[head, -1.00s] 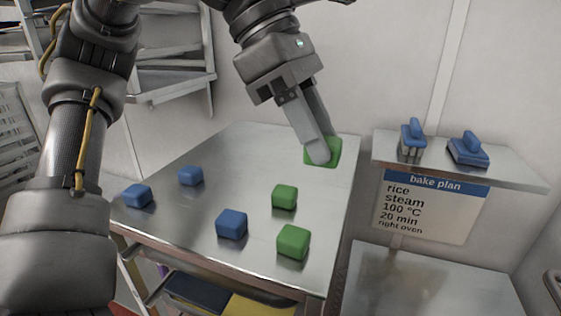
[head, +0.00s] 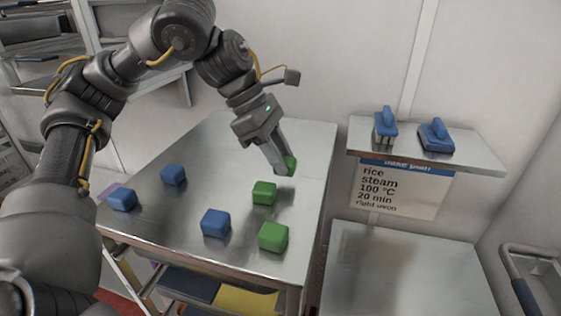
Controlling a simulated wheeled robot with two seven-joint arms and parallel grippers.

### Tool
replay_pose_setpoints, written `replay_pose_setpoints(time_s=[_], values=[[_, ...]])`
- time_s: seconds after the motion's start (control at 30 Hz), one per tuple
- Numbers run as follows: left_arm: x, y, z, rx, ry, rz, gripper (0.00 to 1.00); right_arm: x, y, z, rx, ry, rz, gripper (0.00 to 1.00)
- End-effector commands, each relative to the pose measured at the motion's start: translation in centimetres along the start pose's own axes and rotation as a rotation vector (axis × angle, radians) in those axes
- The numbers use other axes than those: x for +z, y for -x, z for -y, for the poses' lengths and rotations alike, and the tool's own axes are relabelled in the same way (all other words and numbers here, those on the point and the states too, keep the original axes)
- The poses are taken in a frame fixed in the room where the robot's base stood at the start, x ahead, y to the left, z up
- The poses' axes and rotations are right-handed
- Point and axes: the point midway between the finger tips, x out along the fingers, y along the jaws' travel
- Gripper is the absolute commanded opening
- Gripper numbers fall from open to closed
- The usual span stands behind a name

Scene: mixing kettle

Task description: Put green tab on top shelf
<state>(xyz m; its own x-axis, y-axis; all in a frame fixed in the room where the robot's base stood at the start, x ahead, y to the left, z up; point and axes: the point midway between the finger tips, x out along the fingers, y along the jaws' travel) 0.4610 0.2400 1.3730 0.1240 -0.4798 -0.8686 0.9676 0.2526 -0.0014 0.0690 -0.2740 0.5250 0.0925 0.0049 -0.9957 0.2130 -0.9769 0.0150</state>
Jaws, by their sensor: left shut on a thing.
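My left gripper (head: 281,170) is shut on a green tab (head: 291,164), a small rounded block at the far right part of the steel table (head: 225,150). The fingers cover much of it, and I cannot tell whether it touches the table. Two more green blocks stand on the table, one near the middle (head: 264,192) and one near the front right (head: 273,236). A steel wall shelf (head: 470,156) is to the right, above a lower steel surface (head: 400,270). My right gripper is not in view.
Blue blocks stand on the table at left (head: 122,199), farther back (head: 173,175) and in front (head: 215,222). Two blue handled things (head: 386,125) (head: 436,137) occupy the shelf's left and middle; its right end is bare. A bake plan sign (head: 393,190) hangs below.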

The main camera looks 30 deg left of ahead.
Motion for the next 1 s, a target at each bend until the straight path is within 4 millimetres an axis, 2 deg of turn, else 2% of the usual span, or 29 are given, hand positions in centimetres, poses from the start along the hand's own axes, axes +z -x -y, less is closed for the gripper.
replay_pose_setpoints(time_s=[0.1,0.2,0.6,0.63,0.7,1.0], values=[[-0.8,-1.4,0.1,-0.004,0.0,-0.001,0.1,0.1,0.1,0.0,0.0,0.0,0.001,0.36],[-1.0,-1.9,0.1,-0.002,-0.001,0.0,0.1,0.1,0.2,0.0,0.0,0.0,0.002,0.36],[-1.3,-2.3,0.1,0.0,-0.001,0.0,0.1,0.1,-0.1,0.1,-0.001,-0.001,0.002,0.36],[-1.3,-2.3,0.1,0.0,-0.001,0.0,0.33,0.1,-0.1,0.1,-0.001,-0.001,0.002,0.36],[-1.2,-2.2,0.1,0.0,-0.001,0.0,0.41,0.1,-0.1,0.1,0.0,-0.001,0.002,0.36],[-1.1,-2.0,0.1,0.0,-0.001,0.0,0.41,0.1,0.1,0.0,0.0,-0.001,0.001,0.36]])
